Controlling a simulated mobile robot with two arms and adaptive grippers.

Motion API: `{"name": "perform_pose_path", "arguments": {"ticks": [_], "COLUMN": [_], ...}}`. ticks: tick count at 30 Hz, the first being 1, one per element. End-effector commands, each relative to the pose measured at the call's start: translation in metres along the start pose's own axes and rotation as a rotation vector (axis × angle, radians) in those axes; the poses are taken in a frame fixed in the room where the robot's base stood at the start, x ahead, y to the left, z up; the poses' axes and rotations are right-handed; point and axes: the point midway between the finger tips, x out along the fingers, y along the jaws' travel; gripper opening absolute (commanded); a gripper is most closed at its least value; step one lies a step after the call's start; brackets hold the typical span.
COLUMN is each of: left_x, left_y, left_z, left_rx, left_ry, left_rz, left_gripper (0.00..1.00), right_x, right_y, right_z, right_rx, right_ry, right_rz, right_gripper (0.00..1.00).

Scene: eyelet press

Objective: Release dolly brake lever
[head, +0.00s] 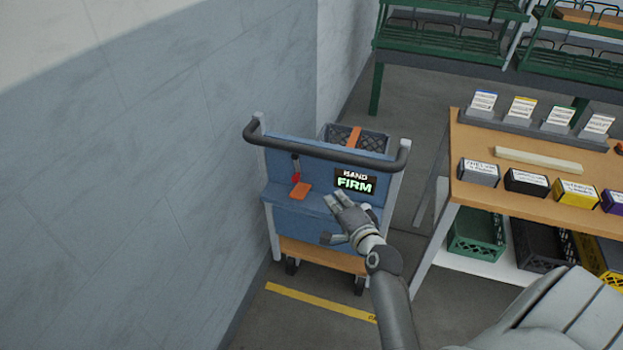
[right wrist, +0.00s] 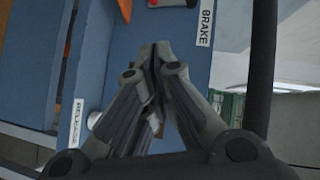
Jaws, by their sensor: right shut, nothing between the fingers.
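The dolly (head: 320,215) stands by the left wall, with a blue panel below a dark push handle (head: 330,152). A small red brake lever (head: 296,177) sits on the panel's left part. An orange piece (head: 300,191) is just below it. In the right wrist view, a BRAKE label (right wrist: 206,22) is at the top and a RELEASE label (right wrist: 76,122) at the lower left. A red part (right wrist: 172,3) is cut off at the top edge. My right gripper (head: 337,198) is in front of the panel, right of the lever, shut and empty; its fingertips (right wrist: 158,50) meet. My left gripper is not in view.
A lit sign (head: 355,183) reading FIRM is on the panel beside my gripper. A dark crate (head: 372,142) sits behind the handle. A wooden table (head: 462,150) with small boxes is at the right. The wall (head: 150,200) is close on the left.

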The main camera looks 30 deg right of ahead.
Motion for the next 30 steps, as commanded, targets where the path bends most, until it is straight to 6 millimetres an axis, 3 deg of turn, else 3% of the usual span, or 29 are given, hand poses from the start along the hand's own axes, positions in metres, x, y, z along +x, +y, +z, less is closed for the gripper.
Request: {"name": "perform_pose_path", "arguments": {"ticks": [18,24,30], "left_x": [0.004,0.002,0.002], "left_y": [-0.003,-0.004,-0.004], "left_z": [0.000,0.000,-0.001], "left_rx": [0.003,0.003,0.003], "left_ry": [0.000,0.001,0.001], "left_rz": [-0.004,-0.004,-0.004], "left_gripper": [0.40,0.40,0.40], "right_x": [0.099,0.117,0.123], "right_y": [0.000,0.001,0.001], "right_z": [0.000,0.021,0.028], "right_rx": [-0.001,0.003,0.000], "right_ry": [0.000,-0.001,0.000], "right_rz": [-0.003,-0.001,-0.001], "right_gripper": [0.00,0.00,0.00]}}
